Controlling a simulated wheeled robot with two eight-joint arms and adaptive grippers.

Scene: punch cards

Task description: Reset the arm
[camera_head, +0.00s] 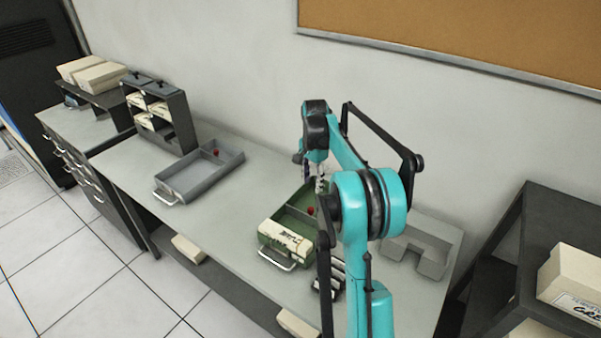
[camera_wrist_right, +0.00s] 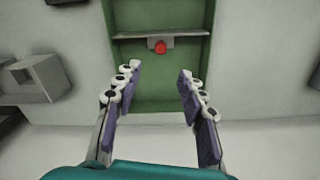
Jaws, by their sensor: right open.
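My right arm, teal and black, rises from the bottom of the head view and bends over the table. Its gripper (camera_head: 318,184) points down above the far part of the green tray and is partly hidden by the arm. In the right wrist view the gripper (camera_wrist_right: 158,76) is open, its two purple-padded fingers apart with nothing between them. The green tray (camera_wrist_right: 150,22) shows beyond the fingertips, with a red knob (camera_wrist_right: 160,47) at its divider. My left gripper is in neither view.
The green tray (camera_head: 268,236) holds pale cards (camera_head: 287,238) at its front. A grey tray (camera_head: 180,186) lies to the left and a grey notched block (camera_head: 424,238) to the right. A card rack (camera_head: 183,122) stands at the back left. A dark shelf (camera_head: 560,215) is at right.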

